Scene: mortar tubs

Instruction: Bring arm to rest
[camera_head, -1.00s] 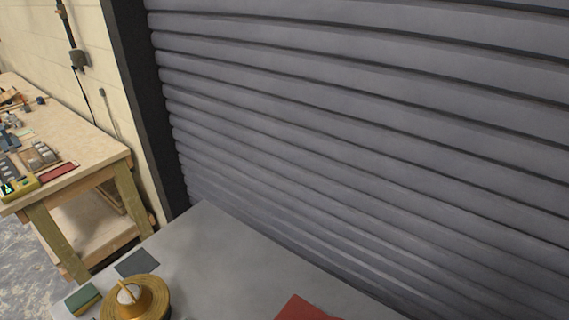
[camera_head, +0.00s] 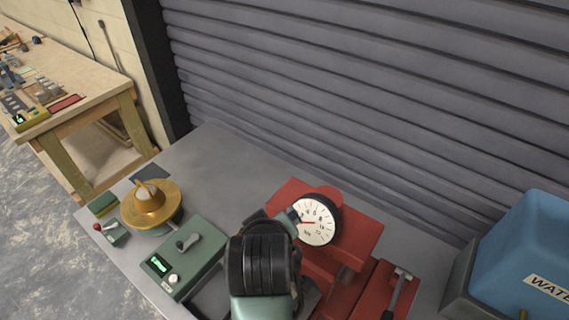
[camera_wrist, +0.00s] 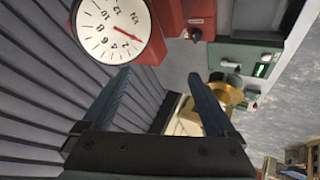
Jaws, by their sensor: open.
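My gripper (camera_wrist: 158,95) shows in the wrist view with its two fingers spread apart and nothing between them. In the head view my arm stands over the front of the grey table (camera_head: 215,155), beside a red machine (camera_head: 360,235) with a round white dial gauge (camera_head: 314,221). The arm hides part of the machine, and the fingers cannot be made out there. In the wrist view the dial (camera_wrist: 110,28) is at the upper left, close beside the left finger. I cannot tell whether they touch.
A brass bowl-like device (camera_head: 152,207) and a green control box (camera_head: 183,258) stand left of my arm. A blue water container (camera_head: 525,255) is at the right. A ribbed shutter (camera_head: 370,110) closes the back. A wooden workbench (camera_head: 75,100) stands at the far left.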

